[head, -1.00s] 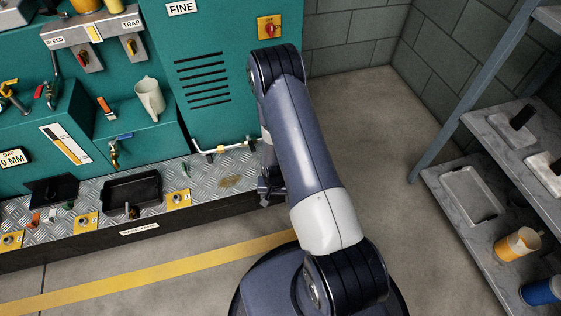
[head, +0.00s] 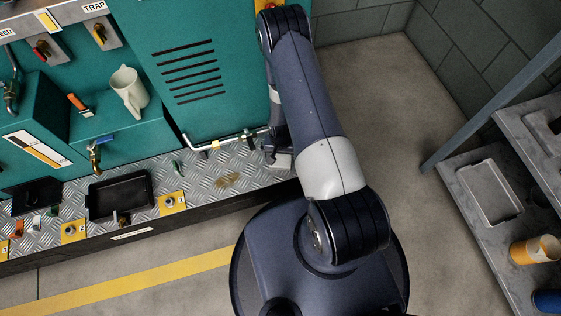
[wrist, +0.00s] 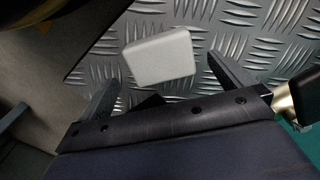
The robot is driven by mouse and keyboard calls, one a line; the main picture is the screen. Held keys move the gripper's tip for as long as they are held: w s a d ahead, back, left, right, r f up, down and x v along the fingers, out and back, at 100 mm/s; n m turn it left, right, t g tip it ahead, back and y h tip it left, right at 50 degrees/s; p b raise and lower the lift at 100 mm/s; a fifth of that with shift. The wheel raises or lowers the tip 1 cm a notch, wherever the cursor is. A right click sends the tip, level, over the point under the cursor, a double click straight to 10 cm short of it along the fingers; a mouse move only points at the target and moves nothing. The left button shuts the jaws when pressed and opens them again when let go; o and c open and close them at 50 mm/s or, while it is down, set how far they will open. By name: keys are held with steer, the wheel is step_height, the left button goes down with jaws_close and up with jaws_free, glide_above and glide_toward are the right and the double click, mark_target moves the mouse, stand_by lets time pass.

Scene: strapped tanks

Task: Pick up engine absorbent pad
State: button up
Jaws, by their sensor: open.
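A pale grey-white block, which looks like the absorbent pad (wrist: 160,58), lies on the diamond-plate deck near its edge. In the head view the pad (head: 281,160) shows in part at the right end of the deck, beside my arm. My gripper (wrist: 163,76) is open, with one finger on each side of the pad's near end in the wrist view. The fingers look apart from the pad; their height above the deck is unclear. In the head view my gripper (head: 270,152) is small and partly hidden by my arm.
A bent metal pipe (head: 225,142) runs along the green cabinet (head: 200,100) close to my gripper. A brown stain (head: 228,180) and a black tray (head: 120,196) are on the deck to the left. A shelf rack (head: 480,160) stands at the right; the floor between is clear.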

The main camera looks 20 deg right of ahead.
mark_target(280, 160)
step_height(280, 160, down, 4)
steer(key=shift+a+f+b, duration=0.1)
steer(key=shift+a+b, duration=0.05)
steer(key=shift+b, duration=0.35)
steer(key=shift+c, duration=0.2)
steer(key=c, duration=1)
step_height(280, 160, up, 10)
steer(key=p, duration=0.2)
steer(key=shift+p, duration=0.4)
steer(key=shift+c, duration=0.2)
